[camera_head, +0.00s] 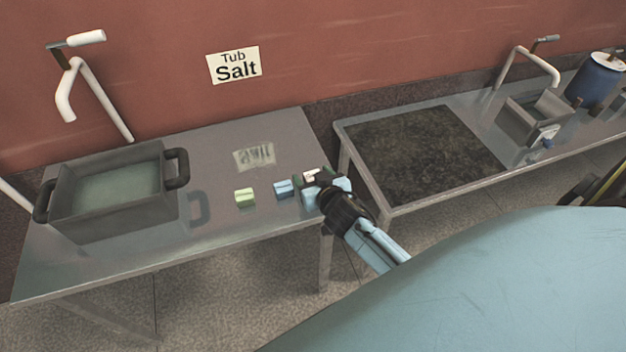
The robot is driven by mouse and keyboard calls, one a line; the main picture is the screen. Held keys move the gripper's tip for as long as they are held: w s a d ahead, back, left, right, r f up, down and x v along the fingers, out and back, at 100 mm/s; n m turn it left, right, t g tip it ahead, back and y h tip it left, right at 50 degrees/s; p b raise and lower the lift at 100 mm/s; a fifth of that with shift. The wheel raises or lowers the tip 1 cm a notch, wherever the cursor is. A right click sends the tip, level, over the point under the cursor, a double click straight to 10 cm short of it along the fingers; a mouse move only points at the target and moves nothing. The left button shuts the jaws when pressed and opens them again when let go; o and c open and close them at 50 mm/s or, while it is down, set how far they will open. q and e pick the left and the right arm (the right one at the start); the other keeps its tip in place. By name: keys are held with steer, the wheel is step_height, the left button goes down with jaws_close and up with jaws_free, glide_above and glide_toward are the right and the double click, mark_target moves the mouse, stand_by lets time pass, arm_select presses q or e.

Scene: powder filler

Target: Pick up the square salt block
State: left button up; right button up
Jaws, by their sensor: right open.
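Small blocks lie on the left metal table (120,240). A green block (244,197) is at the left of them, and a blue block (284,188) is to its right. A small pale, whitish block (310,175) shows at my right gripper (311,187), partly hidden by it. I cannot tell for sure which block is the square salt block. My right gripper is open at the table's right end, with its fingers close around or beside the pale block; whether they touch it is unclear. My left gripper is out of view.
A grey pot (110,190) with two dark handles stands at the table's left, under a white tap (85,85). A "Tub Salt" sign (233,65) is on the red wall. A second table with a dark mat (425,150) stands right, across a gap.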

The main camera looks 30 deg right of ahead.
steer(key=shift+c, duration=0.4)
steer(key=c, duration=1)
steer(key=shift+r, duration=0.1)
